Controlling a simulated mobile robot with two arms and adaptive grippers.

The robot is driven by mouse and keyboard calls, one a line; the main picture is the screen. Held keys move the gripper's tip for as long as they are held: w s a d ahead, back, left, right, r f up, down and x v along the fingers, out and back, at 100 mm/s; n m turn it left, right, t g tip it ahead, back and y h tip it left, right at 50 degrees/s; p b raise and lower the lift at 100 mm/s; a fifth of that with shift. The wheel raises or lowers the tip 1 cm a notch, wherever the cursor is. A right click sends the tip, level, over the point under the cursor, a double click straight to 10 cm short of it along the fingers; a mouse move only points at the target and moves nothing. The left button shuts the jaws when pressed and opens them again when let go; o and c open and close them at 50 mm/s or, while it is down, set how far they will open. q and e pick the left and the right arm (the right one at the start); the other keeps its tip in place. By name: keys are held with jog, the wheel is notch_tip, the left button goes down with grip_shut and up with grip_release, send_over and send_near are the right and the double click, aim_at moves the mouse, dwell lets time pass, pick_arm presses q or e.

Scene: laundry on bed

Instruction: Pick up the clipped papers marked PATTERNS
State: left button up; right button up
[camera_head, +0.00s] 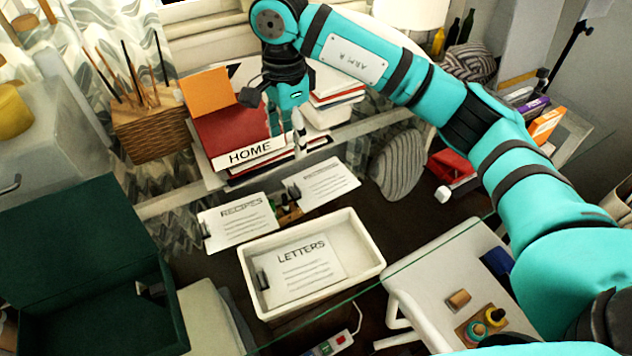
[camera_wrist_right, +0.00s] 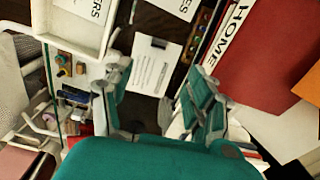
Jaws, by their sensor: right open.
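Clipped papers (camera_head: 322,181) lie flat on the glass-topped desk, right of the papers marked RECIPES (camera_head: 240,222). Their heading is too blurred to read in the head view. The right wrist view shows sheets with a dark clip (camera_wrist_right: 153,68) between my finger lines, probably these same papers. Papers marked LETTERS (camera_head: 300,270) lie in a white tray (camera_head: 376,262). No legible PATTERNS label shows. My right gripper (camera_head: 287,128) is open and empty, pointing down beside the red HOME book, beyond the papers. In the wrist view its fingers (camera_wrist_right: 160,78) are spread. My left gripper is out of view.
The red HOME book (camera_head: 222,130) and stacked books stand close to my right gripper. A small rack of bottles (camera_head: 289,211) sits between the papers and tray. A grey striped object (camera_head: 400,165) is to the right. A green box (camera_head: 75,240) stands open at left.

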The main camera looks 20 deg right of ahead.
send_over(297, 187)
jog(key=f, duration=0.6)
jog(key=f+p, duration=0.1)
jog(key=f, duration=0.2)
jog(key=shift+w+a, duration=0.1)
jog(key=shift+a, duration=0.2)
jog(key=f, duration=0.3)
jog(key=f+p, duration=0.1)
jog(key=shift+d+f, duration=0.35)
jog(key=shift+f, duration=0.45)
jog(key=shift+c, duration=0.2)
grip_shut()
jog(key=shift+r, duration=0.1)
